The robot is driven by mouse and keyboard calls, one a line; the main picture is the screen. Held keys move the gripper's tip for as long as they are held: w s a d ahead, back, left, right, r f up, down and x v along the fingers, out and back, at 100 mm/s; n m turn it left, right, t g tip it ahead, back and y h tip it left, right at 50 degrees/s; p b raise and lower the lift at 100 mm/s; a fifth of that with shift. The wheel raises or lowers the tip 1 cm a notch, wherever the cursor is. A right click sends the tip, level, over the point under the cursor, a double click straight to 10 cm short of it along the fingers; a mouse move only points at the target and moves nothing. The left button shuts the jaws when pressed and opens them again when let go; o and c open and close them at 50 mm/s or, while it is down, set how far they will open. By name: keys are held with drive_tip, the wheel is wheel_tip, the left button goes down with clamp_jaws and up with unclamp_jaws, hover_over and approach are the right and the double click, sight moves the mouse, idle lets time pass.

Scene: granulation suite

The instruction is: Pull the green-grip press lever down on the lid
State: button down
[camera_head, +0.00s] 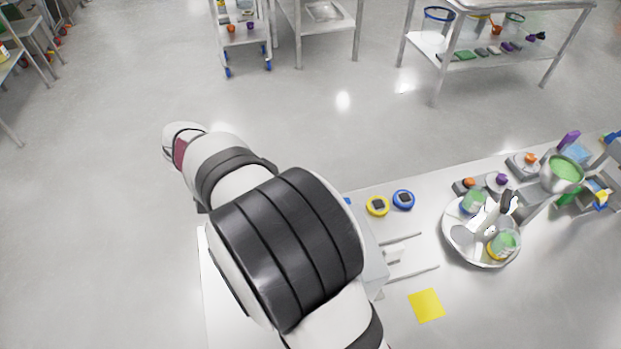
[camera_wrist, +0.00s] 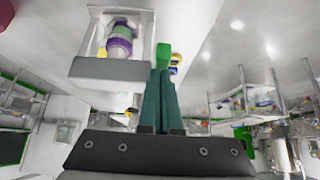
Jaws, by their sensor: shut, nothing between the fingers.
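In the wrist view my gripper (camera_wrist: 161,73) shows as two dark teal fingers pressed together, with nothing between them. A bright green grip (camera_wrist: 163,56) sits right at the fingertips, overlapping them in the picture; I cannot tell whether they touch. Beside it is a pale box (camera_wrist: 110,71) with a grey front edge and a purple-and-green item inside. I cannot make out the lever's arm or a clear lid. In the head view my arm hides the gripper and the green grip; only a side of a pale box (camera_head: 374,262) shows behind the arm.
Yellow (camera_head: 377,206) and blue (camera_head: 403,199) round devices and a yellow square (camera_head: 427,305) lie on the pale table. A round tray (camera_head: 459,246) with green-filled cups stands to the right, beside a green-filled bowl (camera_head: 566,170). Thin rods (camera_head: 412,273) reach out from the box.

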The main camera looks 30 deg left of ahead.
drive_tip(key=f, duration=0.1)
drive_tip(key=f+t+h, duration=0.1)
drive_tip(key=s+f+t+h, duration=0.1)
drive_tip(key=shift+a, duration=0.4)
drive_tip(key=shift+s+f, duration=0.1)
drive_tip(key=shift+f, duration=0.45)
drive_tip(key=shift+d, duration=0.1)
idle(0.6)
drive_tip(key=shift+r, duration=0.5)
drive_tip(key=shift+m, duration=0.3)
drive_tip(key=r, duration=0.3)
drive_tip(key=w+r, duration=0.1)
drive_tip(key=r, duration=0.1)
drive_tip(key=shift+d+r, duration=0.15)
drive_tip(key=shift+r, duration=0.2)
drive_tip(key=d+r+v, duration=0.1)
drive_tip(key=v, duration=0.9)
drive_tip(key=shift+w+r, duration=0.2)
drive_tip(key=shift+w, duration=0.2)
